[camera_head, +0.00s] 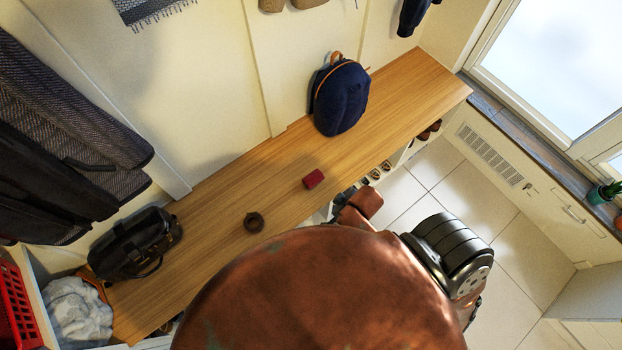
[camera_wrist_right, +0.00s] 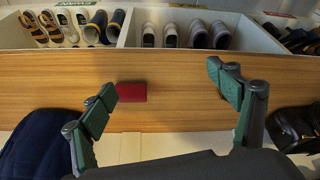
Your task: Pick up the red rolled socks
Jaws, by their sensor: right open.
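The red rolled socks (camera_head: 314,179) show as a small red block on the wooden bench top (camera_head: 215,205), near its front edge. In the right wrist view they look like a dark red rectangle (camera_wrist_right: 132,91). My right gripper (camera_wrist_right: 162,82) is open and empty, with its green-padded fingers wide apart. The socks appear between the fingers in that view, closer to the left finger; the distance to them is hard to tell. In the head view my own arm hides the right gripper. My left gripper is not in view.
A dark brown coil (camera_head: 254,222) lies left of the socks. A navy backpack (camera_head: 341,97) stands behind them against the wall, and a black bag (camera_head: 135,242) sits at the bench's left end. Shoe cubbies (camera_wrist_right: 185,28) lie below the bench front. The bench around the socks is clear.

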